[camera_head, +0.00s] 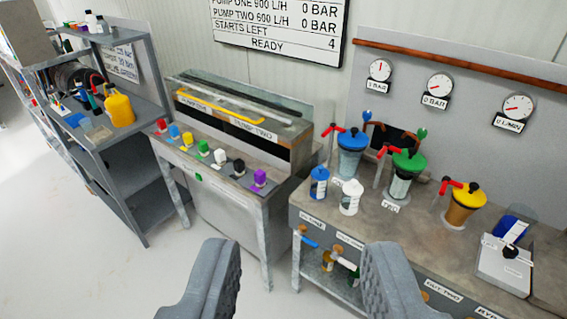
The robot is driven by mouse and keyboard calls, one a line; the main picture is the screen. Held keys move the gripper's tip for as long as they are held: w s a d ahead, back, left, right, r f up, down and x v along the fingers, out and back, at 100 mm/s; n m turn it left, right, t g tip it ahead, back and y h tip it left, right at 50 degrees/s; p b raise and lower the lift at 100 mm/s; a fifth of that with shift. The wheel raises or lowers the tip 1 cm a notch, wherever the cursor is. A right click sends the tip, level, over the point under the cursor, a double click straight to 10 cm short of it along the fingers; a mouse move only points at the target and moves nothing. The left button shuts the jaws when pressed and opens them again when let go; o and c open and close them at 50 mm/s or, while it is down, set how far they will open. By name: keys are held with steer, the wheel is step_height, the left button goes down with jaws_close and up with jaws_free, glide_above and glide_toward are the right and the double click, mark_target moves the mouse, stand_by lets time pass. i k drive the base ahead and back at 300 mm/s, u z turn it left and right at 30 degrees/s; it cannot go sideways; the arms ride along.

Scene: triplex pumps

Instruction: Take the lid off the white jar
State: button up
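The white jar (350,198) stands upright on the grey bench, with a pale label on its side. Its top is also white, and I cannot make out the lid's edge. A similar blue jar (319,183) stands just left of it. My gripper (300,285) is in the foreground at the bottom, its two grey fingers wide apart with only floor and bench front showing between them. It is empty and apart from the jar, which is farther off and higher in the picture.
Behind the jar stand blue-lidded (351,152), green-lidded (405,172) and yellow-lidded (464,203) vessels with red-handled valves. A control console (225,165) with coloured knobs stands to the left, past a narrow gap. Shelves (120,150) are at far left. The floor (110,270) at lower left is clear.

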mark_target(353, 189)
steer(key=i, duration=1.6)
steer(key=z, duration=0.55)
